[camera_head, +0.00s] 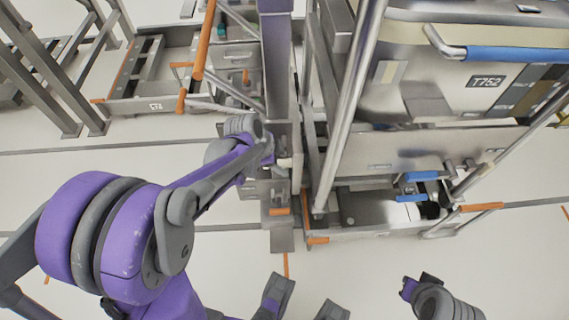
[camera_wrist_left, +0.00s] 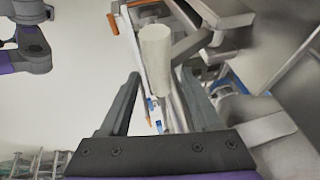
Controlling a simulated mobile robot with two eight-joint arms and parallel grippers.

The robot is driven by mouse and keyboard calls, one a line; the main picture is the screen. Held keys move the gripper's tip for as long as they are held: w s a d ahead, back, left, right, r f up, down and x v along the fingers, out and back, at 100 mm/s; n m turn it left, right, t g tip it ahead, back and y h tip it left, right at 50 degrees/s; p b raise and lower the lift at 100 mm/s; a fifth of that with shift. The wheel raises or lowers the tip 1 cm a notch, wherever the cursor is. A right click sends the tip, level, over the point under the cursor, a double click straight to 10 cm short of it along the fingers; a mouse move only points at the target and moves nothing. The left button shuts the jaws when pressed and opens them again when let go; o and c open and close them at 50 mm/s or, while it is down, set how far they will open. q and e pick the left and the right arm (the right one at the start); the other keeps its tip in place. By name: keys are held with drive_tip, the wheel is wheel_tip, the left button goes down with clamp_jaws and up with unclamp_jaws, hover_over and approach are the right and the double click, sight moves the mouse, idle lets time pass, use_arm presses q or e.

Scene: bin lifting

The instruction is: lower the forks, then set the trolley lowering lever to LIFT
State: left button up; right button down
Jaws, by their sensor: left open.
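The trolley's upright column (camera_head: 277,70) stands in the middle of the head view. My left gripper (camera_head: 284,162) is at the column, beside its lower part. In the left wrist view its two fingers (camera_wrist_left: 159,76) are apart, with a pale round cylinder (camera_wrist_left: 156,50) between or just beyond them. I cannot tell whether they touch it, or whether it is the lowering lever. The lever's setting is not readable, and the forks are not clearly seen. A grey and purple part of mine (camera_head: 440,301) shows at the lower right; right gripper fingers are not clear.
A metal bin marked T752 (camera_head: 430,75) with a blue handle (camera_head: 512,53) stands at the right, above a low metal base frame (camera_head: 375,228). Another low metal frame (camera_head: 150,103) stands at the back left. The pale floor (camera_head: 90,162) is clear at the left.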

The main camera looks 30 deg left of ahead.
use_arm(q)
drive_tip(key=shift+x, duration=0.9)
clamp_jaws()
idle(0.8)
